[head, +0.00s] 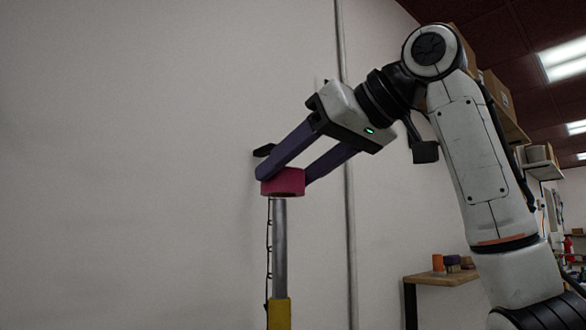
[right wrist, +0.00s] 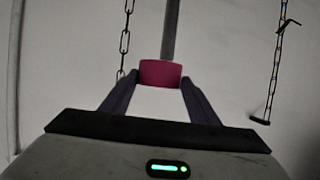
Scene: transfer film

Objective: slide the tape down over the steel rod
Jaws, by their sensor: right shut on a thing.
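The tape (head: 283,183), a pink roll, is between the fingers of my right gripper (head: 286,175), which is shut on it. The grey steel rod (head: 280,250) stands upright on a yellow base (head: 279,314). The tape is at the rod's upper end, in line with it; I cannot tell whether the rod enters its hole. In the right wrist view the tape (right wrist: 160,74) sits between the purple fingertips, with the rod (right wrist: 171,35) showing beyond it. The rod's tip is hidden. My left gripper is not in view.
A dark chain (head: 268,235) hangs just left of the rod; chains also show left (right wrist: 125,42) and right (right wrist: 276,75) in the right wrist view. A pale wall is behind. A wooden table (head: 440,279) with small objects stands at the lower right. The left side looks clear.

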